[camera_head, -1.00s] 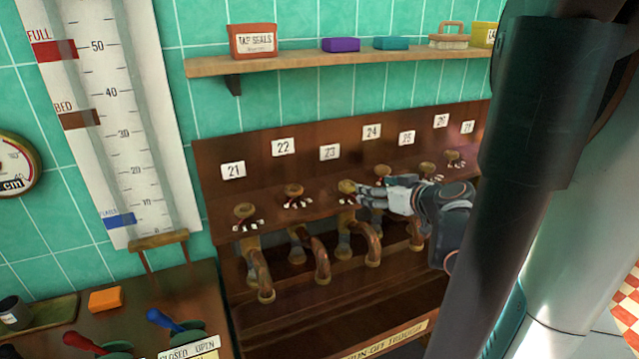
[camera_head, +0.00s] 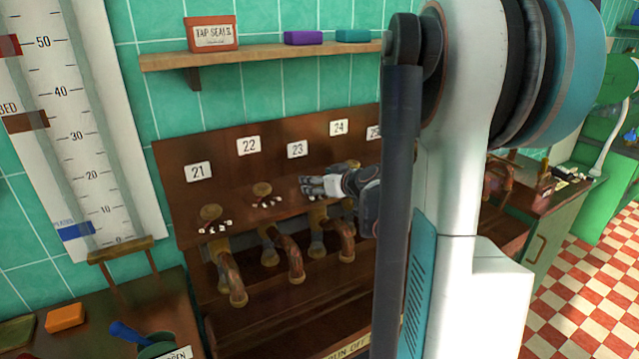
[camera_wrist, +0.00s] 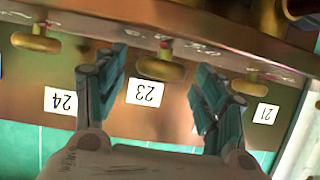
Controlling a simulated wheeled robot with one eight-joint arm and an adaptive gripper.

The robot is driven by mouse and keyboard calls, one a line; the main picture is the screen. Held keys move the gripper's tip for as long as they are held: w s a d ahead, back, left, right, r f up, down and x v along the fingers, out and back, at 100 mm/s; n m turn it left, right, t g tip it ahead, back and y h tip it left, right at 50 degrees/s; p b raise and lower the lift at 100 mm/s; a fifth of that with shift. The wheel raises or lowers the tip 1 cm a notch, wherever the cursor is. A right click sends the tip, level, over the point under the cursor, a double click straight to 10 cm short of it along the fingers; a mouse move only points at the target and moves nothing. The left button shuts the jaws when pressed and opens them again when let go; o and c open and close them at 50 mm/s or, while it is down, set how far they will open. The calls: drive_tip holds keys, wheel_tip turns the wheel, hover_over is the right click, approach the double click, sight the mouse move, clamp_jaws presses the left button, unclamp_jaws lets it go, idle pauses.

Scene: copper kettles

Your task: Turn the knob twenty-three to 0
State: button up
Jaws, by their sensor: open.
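The brass knob below the label 23 shows in the wrist view (camera_wrist: 160,68), between my two fingers, with clear gaps on both sides. The label 23 (camera_wrist: 147,93) appears upside down there; the head view also shows it (camera_head: 297,150). My gripper (camera_wrist: 160,62) is open around the knob, and I see no contact. In the head view, my gripper (camera_head: 312,187) is in front of the wooden panel under the label 23 and hides the knob. The small scale marks around this knob are mostly hidden, so its setting cannot be read.
Neighbouring knobs stand to the left, under 22 (camera_head: 262,189) and 21 (camera_head: 211,213). Curved copper spouts (camera_head: 294,262) hang below the panel. A shelf (camera_head: 265,58) with boxes is above. My arm blocks the panel's right side in the head view.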

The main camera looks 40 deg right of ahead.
drive_tip(key=shift+c, duration=0.3)
drive_tip(key=c, duration=1)
drive_tip(key=shift+a+m+h, duration=0.15)
drive_tip(key=shift+m+h, duration=0.45)
drive_tip(key=shift+h, duration=0.1)
drive_tip(key=shift+w+a+m+g+h, duration=0.1)
drive_tip(key=shift+m+g+h, duration=0.3)
drive_tip(key=shift+m+h, duration=0.45)
drive_tip(key=shift+w+a+m+g+h, duration=0.1)
drive_tip(key=shift+a+m+g+h, duration=0.1)
drive_tip(key=shift+m+g+h, duration=1.2)
drive_tip(key=shift+w+a+m+g+h, duration=0.1)
drive_tip(key=shift+m+g+h, duration=0.45)
drive_tip(key=shift+m+h, duration=0.35)
drive_tip(key=shift+w+a+m+g+h, duration=0.1)
drive_tip(key=shift+m+g+h, duration=0.5)
drive_tip(key=shift+m, duration=0.35)
drive_tip(key=shift+m+g+h, duration=0.65)
drive_tip(key=shift+m+g, duration=0.55)
drive_tip(key=shift+g, duration=0.05)
